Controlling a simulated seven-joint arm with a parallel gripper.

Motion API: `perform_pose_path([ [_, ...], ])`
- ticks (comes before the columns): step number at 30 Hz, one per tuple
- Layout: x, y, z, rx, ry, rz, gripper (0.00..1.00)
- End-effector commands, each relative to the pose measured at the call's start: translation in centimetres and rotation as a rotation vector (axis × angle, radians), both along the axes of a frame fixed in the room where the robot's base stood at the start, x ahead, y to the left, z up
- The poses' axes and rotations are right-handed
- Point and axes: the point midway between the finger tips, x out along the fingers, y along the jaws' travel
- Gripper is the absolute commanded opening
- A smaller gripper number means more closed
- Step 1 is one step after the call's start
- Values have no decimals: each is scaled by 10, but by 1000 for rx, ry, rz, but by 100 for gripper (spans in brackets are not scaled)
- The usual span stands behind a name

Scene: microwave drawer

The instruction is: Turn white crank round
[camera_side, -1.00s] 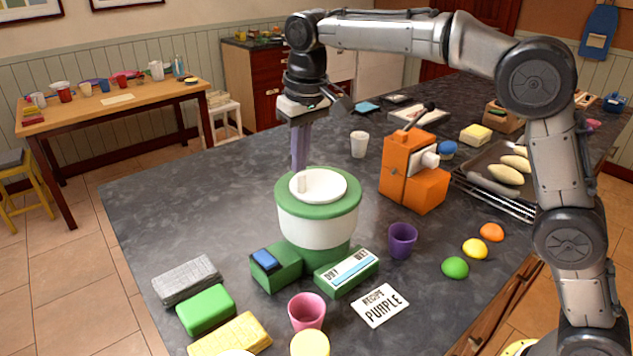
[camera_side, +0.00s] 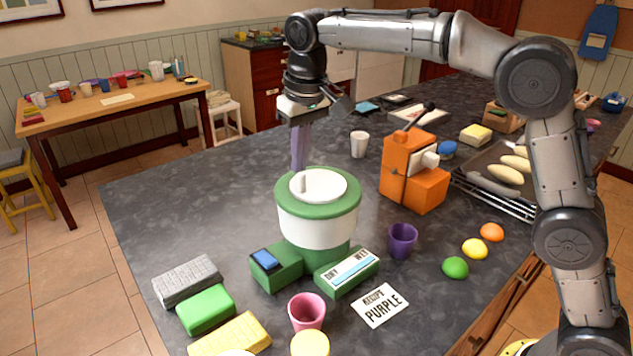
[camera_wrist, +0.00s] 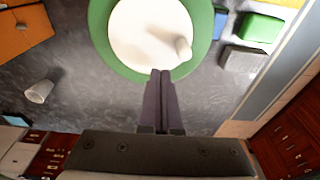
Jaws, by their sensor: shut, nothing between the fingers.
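The white crank (camera_side: 325,186) is a round disc with a small upright knob, lying on top of a green and white drum-shaped machine (camera_side: 315,228). The knob is on the disc's left side in the side view. In the wrist view the crank disc (camera_wrist: 143,30) is at the top, its knob (camera_wrist: 183,48) near the lower right edge. My gripper (camera_side: 299,168) points down at the back left rim of the machine, its purple-grey fingers shut and empty. In the wrist view the fingertips (camera_wrist: 160,74) are by the disc's edge, beside the knob and apart from it in the picture. I cannot tell if they touch the rim.
A green block with a blue pad (camera_side: 275,266) and a DRY/WET block (camera_side: 346,272) stand in front of the machine. An orange machine (camera_side: 413,182) and a purple cup (camera_side: 402,240) are to the right. The counter left of the machine (camera_side: 190,205) is clear.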

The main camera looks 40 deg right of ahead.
Motion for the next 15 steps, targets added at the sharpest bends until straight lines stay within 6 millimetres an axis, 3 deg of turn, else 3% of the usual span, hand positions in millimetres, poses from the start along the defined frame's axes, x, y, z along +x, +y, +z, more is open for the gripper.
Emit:
perform_pose_path([
  [15, 0, 0, -8, 0, 1, 0, 0],
])
